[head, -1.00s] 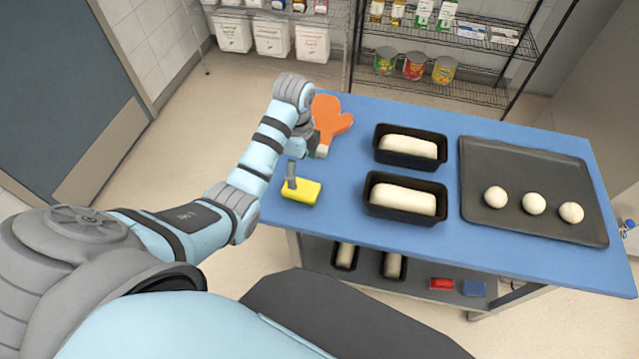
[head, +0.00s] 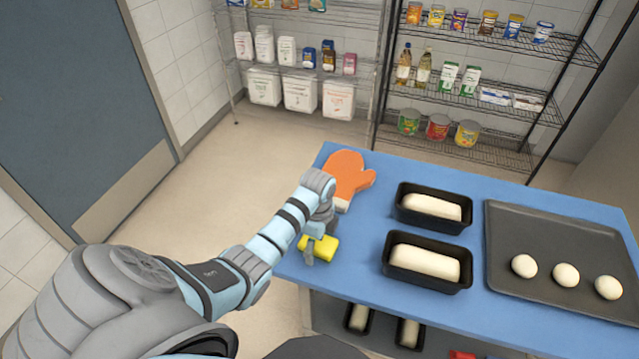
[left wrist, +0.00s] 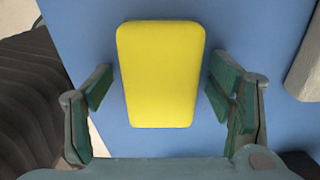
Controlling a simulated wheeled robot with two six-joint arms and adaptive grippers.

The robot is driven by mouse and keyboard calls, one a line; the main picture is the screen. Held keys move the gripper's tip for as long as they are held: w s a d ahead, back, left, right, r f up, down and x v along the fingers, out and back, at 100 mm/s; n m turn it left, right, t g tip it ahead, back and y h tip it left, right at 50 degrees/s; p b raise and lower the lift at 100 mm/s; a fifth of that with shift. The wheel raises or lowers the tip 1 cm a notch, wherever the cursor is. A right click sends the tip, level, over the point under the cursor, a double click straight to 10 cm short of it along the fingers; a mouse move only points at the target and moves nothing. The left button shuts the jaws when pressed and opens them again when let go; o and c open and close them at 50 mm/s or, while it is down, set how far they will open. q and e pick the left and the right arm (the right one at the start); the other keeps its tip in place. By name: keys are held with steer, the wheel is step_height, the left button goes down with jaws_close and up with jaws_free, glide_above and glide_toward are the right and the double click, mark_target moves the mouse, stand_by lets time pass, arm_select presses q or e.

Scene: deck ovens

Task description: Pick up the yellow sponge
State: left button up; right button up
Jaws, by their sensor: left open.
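The yellow sponge (head: 325,248) lies flat on the blue tabletop near its left front edge. In the left wrist view the sponge (left wrist: 160,75) sits between the two green-padded fingers of my left gripper (left wrist: 158,100), with a gap on each side. In the head view my left gripper (head: 312,244) is over the sponge and partly covers it. The gripper is open and holds nothing. My right gripper is not in view.
An orange oven mitt (head: 348,177) lies behind the gripper on the blue table (head: 375,222). Two black loaf pans with dough (head: 427,263) stand to the right. A dark tray (head: 540,232) with dough balls is farther right. Shelving stands behind.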

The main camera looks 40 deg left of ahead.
arm_select(q)
steer(key=shift+r, duration=0.2)
steer(key=c, duration=1.1)
